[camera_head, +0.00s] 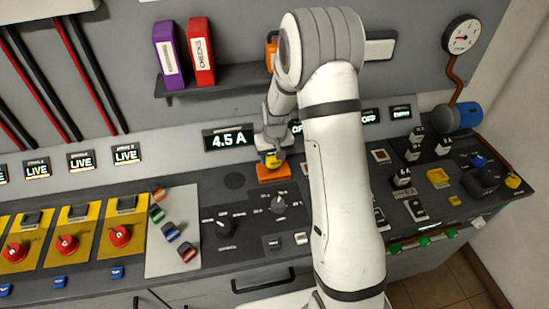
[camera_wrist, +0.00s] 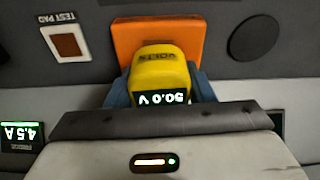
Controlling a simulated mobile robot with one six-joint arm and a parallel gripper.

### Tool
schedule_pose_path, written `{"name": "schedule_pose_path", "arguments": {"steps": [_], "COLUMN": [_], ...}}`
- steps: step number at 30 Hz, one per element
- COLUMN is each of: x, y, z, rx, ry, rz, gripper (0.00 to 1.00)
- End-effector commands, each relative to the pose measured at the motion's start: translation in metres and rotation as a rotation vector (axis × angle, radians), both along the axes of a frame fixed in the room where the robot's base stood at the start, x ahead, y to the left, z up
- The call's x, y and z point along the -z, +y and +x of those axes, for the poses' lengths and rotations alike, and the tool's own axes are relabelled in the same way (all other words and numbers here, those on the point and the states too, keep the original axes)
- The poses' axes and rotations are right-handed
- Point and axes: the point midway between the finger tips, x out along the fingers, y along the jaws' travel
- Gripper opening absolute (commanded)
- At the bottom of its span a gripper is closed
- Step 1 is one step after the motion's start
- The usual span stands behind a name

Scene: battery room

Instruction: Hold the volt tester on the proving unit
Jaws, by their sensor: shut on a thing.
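The volt tester (camera_wrist: 160,66) is yellow with a small screen that reads 50.0 V, upside down in the wrist view. My gripper (camera_wrist: 160,88) is shut on it, with a blue-grey finger on each side. The tester's far end lies over an orange block, which I take as the proving unit (camera_wrist: 185,38); they look in contact. In the head view my gripper (camera_head: 271,158) points down at the orange proving unit (camera_head: 273,174) on the bench, and the tester shows only as a bit of yellow there. The fingertips are partly hidden.
A 4.5 A display (camera_head: 229,139) stands behind the bench. A test pad (camera_wrist: 68,43) and a dark round disc (camera_wrist: 254,38) flank the proving unit. Coloured clips lie on a pale panel (camera_head: 172,245) at left. A shelf (camera_head: 215,78) with binders hangs above. My arm hides part of the bench.

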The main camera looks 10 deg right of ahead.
Motion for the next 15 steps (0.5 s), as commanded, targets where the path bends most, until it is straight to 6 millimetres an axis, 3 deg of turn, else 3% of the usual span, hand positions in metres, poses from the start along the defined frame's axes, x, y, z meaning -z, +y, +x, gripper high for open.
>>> {"name": "schedule_pose_path", "arguments": {"steps": [15], "x": [-0.046], "y": [0.000], "z": [0.001], "rx": [0.000], "ry": [-0.004], "rz": [0.000], "gripper": [0.30]}}
